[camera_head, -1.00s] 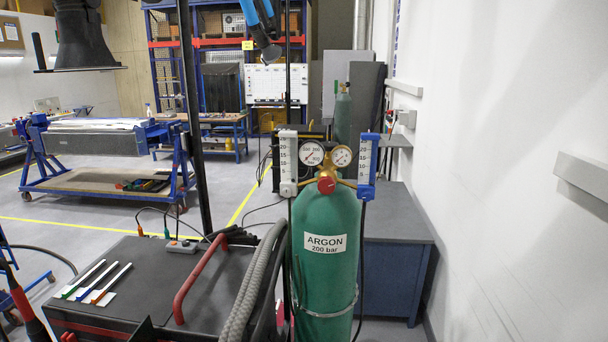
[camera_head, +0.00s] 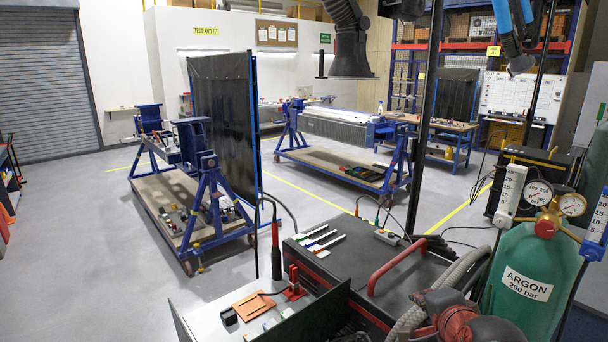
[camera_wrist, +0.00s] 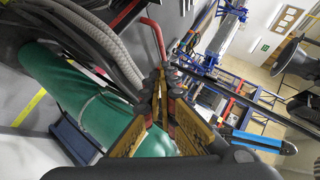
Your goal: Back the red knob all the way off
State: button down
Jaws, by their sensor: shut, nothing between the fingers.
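The red knob (camera_head: 545,228) sits on the front of the brass regulator (camera_head: 553,214), between and below two round gauges, on top of the green argon cylinder (camera_head: 530,270) at the right of the head view. In the wrist view the green cylinder (camera_wrist: 65,85) lies slanted across the left, partly behind my gripper (camera_wrist: 160,95). The gripper's fingers are together with nothing between them. The knob does not show in the wrist view, and the fingertips cannot be made out in the head view.
A dark cart top (camera_head: 350,265) with a red handle (camera_head: 395,262) and grey hoses (camera_head: 455,275) lies left of the cylinder. A tray (camera_head: 240,318) with small parts is in front. Open floor (camera_head: 90,240) is at the left.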

jog(key=w+d+r+m+t+h+p, duration=0.2)
jog(key=w+d+r+m+h+p, duration=0.1)
jog(key=w+d+r+m, duration=0.4)
jog(key=m+g+h+p, duration=0.2)
jog(key=m+h+p, duration=0.65)
jog(key=m, duration=0.95)
send_near(545, 222)
jog(key=w+d+h+b, duration=0.1)
jog(key=w+d, duration=0.1)
jog(key=x, duration=0.2)
jog(key=shift+w+d+r, duration=0.25)
jog(key=shift+d, duration=0.05)
jog(key=shift+b+x, duration=0.9)
jog(key=shift+b, duration=0.1)
jog(key=shift+r, duration=0.2)
jog(key=shift+d+r, duration=0.1)
jog(key=shift+w+f+b, duration=0.15)
jog(key=shift+f+b, duration=0.2)
jog(key=shift+b, duration=0.45)
jog(key=shift+w+a+b, duration=0.4)
jog(key=shift+a+b, duration=0.25)
jog(key=shift+b, duration=1.7)
